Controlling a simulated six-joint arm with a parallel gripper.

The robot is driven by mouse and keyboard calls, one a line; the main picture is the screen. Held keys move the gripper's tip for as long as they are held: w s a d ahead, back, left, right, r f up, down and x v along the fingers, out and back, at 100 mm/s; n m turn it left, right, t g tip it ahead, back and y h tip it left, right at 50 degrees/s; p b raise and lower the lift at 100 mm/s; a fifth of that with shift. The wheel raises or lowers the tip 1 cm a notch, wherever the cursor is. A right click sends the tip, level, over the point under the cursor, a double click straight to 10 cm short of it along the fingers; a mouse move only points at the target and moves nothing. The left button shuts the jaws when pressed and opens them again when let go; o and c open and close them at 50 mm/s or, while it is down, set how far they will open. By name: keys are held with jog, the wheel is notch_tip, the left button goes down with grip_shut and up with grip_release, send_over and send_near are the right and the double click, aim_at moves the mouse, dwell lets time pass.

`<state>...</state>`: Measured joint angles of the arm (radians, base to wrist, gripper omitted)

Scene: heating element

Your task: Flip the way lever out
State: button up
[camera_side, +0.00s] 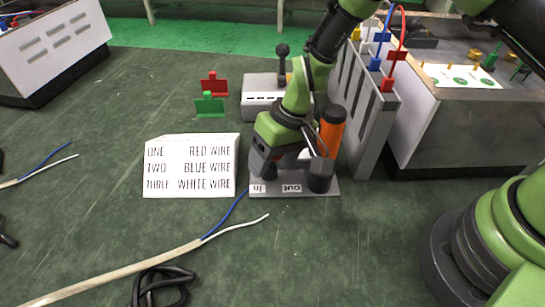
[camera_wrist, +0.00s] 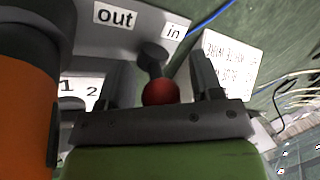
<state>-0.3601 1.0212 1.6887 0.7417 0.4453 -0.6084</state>
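The way lever (camera_wrist: 160,91) shows in the wrist view as a red ball knob on a short dark stem. Its dark pivot is on a grey base plate with the labels "out" (camera_wrist: 115,17) and "in" (camera_wrist: 173,32). The pivot is nearer the "in" label. My gripper (camera_wrist: 158,62) is open, with one dark finger on each side of the lever and gaps to the knob. In the side view my gripper (camera_side: 283,156) is low over the base plate (camera_side: 300,189) and hides the lever.
An orange cylinder (camera_side: 331,130) stands on the plate just right of my gripper and fills the left edge of the wrist view. Grey upright panels (camera_side: 362,105) stand at the right. A stripped cable (camera_side: 150,258) crosses the front.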

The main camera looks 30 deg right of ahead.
jog(key=v, duration=1)
jog(key=shift+r, duration=0.15)
jog(key=s+d+r+m+t, duration=0.1)
jog(key=s+d+r+t, duration=0.15)
jog(key=r, duration=0.65)
jog(key=s+d+r+m+t+h, duration=0.1)
jog(key=s+d+r+m+t, duration=0.1)
jog(key=s+d+r, duration=0.2)
jog(key=s+d+r+m+t, duration=0.1)
jog(key=s+d+r, duration=0.3)
jog(key=s, duration=0.7)
jog(key=shift+d+r+m+t+h, duration=0.4)
jog(key=shift+r+t, duration=0.15)
